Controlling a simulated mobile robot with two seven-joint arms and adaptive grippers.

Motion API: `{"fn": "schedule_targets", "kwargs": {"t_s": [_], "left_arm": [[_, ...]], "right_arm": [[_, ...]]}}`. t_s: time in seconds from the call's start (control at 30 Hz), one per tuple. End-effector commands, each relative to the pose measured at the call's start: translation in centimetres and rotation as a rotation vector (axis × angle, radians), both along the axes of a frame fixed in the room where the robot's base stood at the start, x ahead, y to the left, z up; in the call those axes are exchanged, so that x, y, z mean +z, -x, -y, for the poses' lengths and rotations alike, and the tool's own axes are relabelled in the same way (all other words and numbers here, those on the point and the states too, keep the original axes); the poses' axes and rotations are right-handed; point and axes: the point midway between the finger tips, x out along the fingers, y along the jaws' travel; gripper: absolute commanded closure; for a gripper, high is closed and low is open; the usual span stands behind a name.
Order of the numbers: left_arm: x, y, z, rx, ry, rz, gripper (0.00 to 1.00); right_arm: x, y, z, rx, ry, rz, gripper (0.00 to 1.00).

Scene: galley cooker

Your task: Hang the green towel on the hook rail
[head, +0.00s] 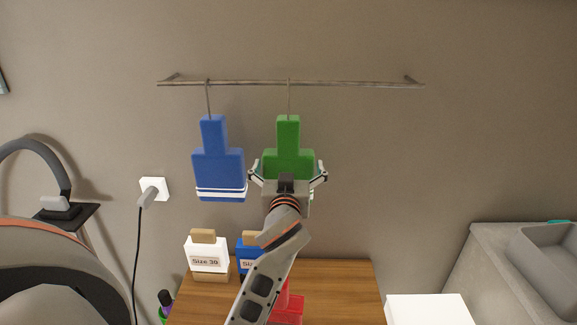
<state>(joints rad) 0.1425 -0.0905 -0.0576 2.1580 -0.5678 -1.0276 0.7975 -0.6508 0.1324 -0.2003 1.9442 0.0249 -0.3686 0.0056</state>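The green towel (288,150) hangs upright below the hook rail (350,83). A thin wire hook rises from its top and meets the rail near the middle. My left gripper (289,169) is in front of the towel's lower part, with one finger at each side of it. The fingers are spread wide and look slightly apart from the towel's edges; contact is hard to judge. The gripper's body hides the towel's bottom. My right gripper is not in view.
A blue towel (217,165) hangs on the rail to the left. The rail's right part is free.

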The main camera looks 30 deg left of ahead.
Motion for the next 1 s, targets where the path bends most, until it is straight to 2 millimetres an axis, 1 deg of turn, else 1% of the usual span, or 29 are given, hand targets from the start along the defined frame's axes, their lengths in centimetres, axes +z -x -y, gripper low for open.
{"fn": "schedule_targets", "kwargs": {"t_s": [0.17, 0.4, 0.6, 0.73, 1.0], "left_arm": [[-0.1, 0.7, 0.5, -0.002, 0.003, -0.002, 0.0], [-0.2, 3.9, 2.4, -0.001, 0.004, -0.002, 0.0], [-0.1, 6.0, 3.6, 0.0, 0.001, 0.0, 0.0], [0.0, 6.4, 3.9, 0.0, 0.001, -0.001, 0.0], [0.0, 6.4, 3.9, 0.0, 0.0, 0.0, 0.0]], "right_arm": [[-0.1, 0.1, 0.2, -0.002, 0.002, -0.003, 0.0], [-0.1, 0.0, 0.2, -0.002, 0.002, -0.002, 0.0], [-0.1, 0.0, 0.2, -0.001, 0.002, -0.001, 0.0], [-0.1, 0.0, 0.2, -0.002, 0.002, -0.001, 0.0], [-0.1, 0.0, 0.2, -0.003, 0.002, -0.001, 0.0]]}}
